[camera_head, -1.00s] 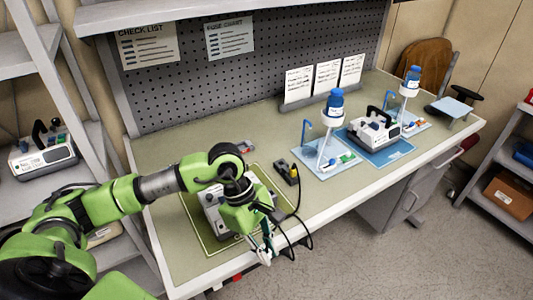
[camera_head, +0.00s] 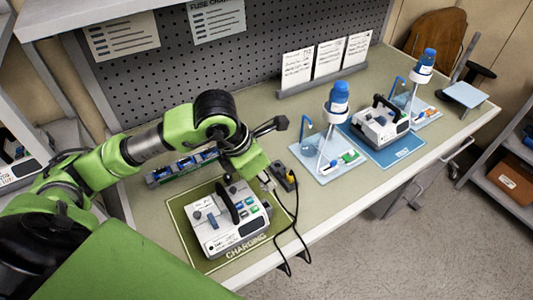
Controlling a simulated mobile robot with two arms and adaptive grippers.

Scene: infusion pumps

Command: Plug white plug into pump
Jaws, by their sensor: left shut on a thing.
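The white and grey pump (camera_head: 228,218) stands on the green charging mat (camera_head: 190,250) near the bench's front left. It has a black handle and coloured buttons. My left gripper (camera_head: 266,181) points down just behind the pump's right rear corner, beside the power strip. Its fingers are small and partly hidden by my green wrist. It is shut on what looks like the white plug (camera_head: 269,185), a small pale piece that hardly shows. I cannot tell whether the plug touches the pump. My right gripper is out of view.
A black power strip (camera_head: 285,177) with dark cables (camera_head: 294,222) lies right of the pump; the cables hang over the front edge. A rack of blue items (camera_head: 182,168) lies behind it. Another pump (camera_head: 379,123) and bottle stands (camera_head: 335,128) stand farther right.

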